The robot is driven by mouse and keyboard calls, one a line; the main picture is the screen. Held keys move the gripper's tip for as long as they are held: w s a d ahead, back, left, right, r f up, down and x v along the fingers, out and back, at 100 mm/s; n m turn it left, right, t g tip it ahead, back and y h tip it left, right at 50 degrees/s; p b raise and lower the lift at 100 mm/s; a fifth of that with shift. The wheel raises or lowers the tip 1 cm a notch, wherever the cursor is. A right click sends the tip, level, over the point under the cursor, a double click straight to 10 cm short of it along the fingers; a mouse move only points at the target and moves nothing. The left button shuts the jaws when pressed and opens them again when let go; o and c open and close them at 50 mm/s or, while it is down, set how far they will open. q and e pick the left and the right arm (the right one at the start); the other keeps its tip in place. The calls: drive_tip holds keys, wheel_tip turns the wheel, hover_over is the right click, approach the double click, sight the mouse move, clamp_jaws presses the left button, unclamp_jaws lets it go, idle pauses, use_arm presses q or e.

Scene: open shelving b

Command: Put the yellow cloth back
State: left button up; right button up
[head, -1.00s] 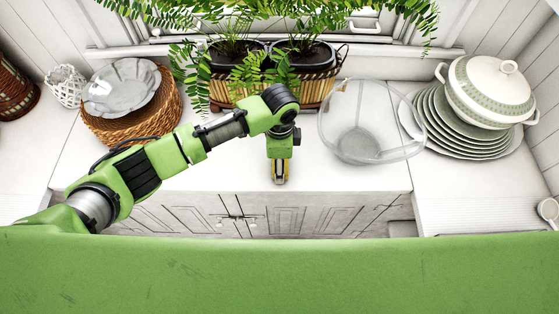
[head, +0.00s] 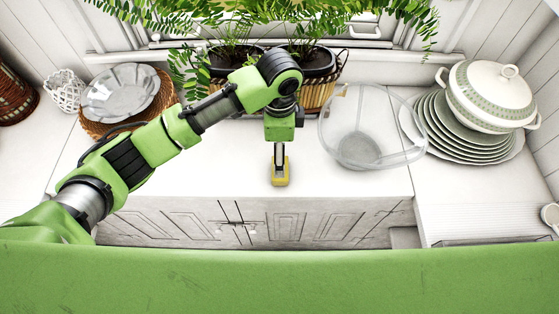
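The yellow cloth (head: 280,181) shows as a small yellow block near the front edge of the white counter (head: 340,185), in the middle of the head view. My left gripper (head: 280,161) points down at it, and its narrow dark fingers overlap the cloth's far part. The fingers are seen edge-on, so I cannot tell whether they grip the cloth, touch it or stand above it. My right gripper is not in view.
A clear glass bowl (head: 358,148) stands right of the gripper. Stacked plates (head: 465,140) with a lidded tureen (head: 490,95) are farther right. Potted ferns (head: 317,62) stand behind. A wicker basket with a glass dish (head: 122,90) is at left. The front counter is clear.

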use_arm(q)
drive_tip(key=shift+r, duration=1.5)
